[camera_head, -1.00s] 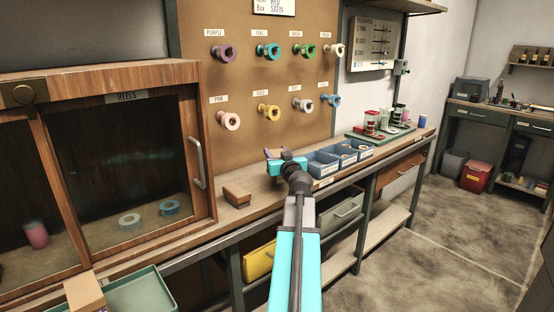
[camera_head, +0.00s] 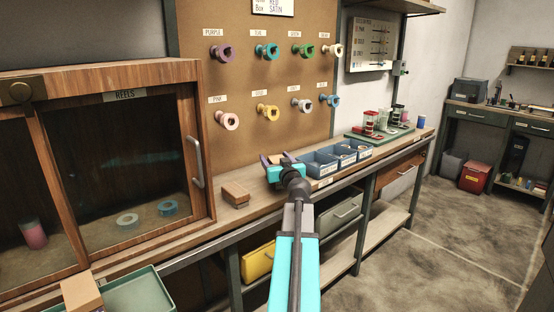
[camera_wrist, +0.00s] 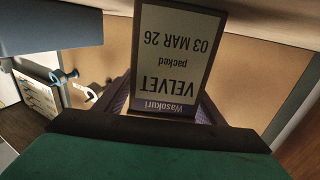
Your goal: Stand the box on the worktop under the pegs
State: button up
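My gripper (camera_head: 276,160) is just above the worktop (camera_head: 228,215), below the pegs and left of the blue bins. In the wrist view its purple fingers (camera_wrist: 166,98) stand on either side of a box (camera_wrist: 177,50) and appear shut on it. The box's pale label reads Wasokuri, VELVET, packed, 03 MAR 26, upside down in the picture. In the head view the box is mostly hidden by the gripper. Two rows of pegs with coloured reels are on the brown board (camera_head: 250,80). Whether the box touches the worktop cannot be told.
A small brown block (camera_head: 236,194) lies on the worktop left of my gripper. Blue bins (camera_head: 322,166) stand to the right, with a green tray (camera_head: 382,132) of spools beyond. A glass-fronted reel cabinet (camera_head: 120,165) fills the left. Another box (camera_head: 82,292) sits at the lower left.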

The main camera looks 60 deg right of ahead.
jog(key=shift+r, duration=0.15)
jog(key=v, duration=0.9)
jog(key=shift+s+a+f+b, duration=0.1)
jog(key=shift+f+b, duration=0.15)
jog(key=shift+b, duration=0.15)
jog(key=b+v, duration=0.1)
jog(key=b, duration=0.3)
jog(key=shift+s+a, duration=0.15)
jog(key=shift+s, duration=0.1)
jog(key=shift+s+a+r+b, duration=0.25)
jog(key=shift+s+b, duration=0.1)
jog(key=shift+b, duration=0.65)
jog(key=shift+w, duration=0.1)
